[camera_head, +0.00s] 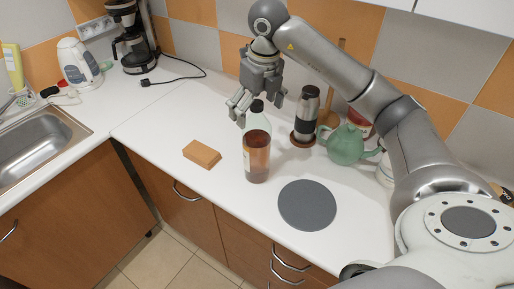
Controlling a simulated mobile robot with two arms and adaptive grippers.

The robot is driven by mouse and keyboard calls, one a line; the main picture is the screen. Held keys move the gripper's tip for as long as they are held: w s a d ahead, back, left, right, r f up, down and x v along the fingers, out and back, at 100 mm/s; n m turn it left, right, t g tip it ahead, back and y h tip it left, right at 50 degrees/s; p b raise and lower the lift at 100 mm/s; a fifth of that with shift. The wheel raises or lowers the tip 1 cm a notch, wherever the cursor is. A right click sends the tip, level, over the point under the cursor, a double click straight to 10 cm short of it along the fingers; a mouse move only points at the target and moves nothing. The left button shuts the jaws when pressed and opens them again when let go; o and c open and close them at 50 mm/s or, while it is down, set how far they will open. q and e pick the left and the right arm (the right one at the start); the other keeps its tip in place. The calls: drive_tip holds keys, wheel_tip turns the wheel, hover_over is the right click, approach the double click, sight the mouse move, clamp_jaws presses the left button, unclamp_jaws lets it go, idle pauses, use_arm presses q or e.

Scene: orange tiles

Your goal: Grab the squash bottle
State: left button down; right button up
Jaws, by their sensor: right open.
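The squash bottle (257,156), clear with amber liquid and a dark cap, stands upright on the white counter. My right gripper (240,112) hangs above and just behind the bottle's top, with its fingers pointing down. It is open and holds nothing. The bottle's cap is close beside the fingers in the picture; I cannot tell whether they touch. My left gripper does not show.
An orange-brown block (202,154) lies left of the bottle, and a grey round mat (307,205) lies at its right. A steel and black flask (305,115) and a green teapot (345,145) stand behind at right. A sink (38,140), kettle (78,65) and coffee maker (132,38) are at left.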

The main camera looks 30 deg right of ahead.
sight(255, 123)
drive_tip(key=shift+w+f, duration=0.2)
drive_tip(key=shift+f, duration=0.1)
drive_tip(key=shift+w+f, duration=0.1)
drive_tip(key=shift+f, duration=0.15)
drive_tip(key=f+p, duration=0.1)
drive_tip(key=f, duration=0.1)
drive_tip(key=f+p, duration=0.1)
drive_tip(key=f, duration=0.1)
drive_tip(key=shift+w+d+p, duration=0.15)
drive_tip(key=shift+d+p, duration=0.05)
drive_tip(key=shift+p, duration=0.15)
drive_tip(key=shift+w+f, duration=0.1)
drive_tip(key=shift+f, duration=0.25)
drive_tip(key=shift+c, duration=0.2)
drive_tip(key=c, duration=1.9)
clamp_jaws()
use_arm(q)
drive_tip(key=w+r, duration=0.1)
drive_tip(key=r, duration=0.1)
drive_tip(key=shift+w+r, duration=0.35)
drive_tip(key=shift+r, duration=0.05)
use_arm(e)
drive_tip(key=shift+w, duration=0.1)
drive_tip(key=shift+r, duration=0.2)
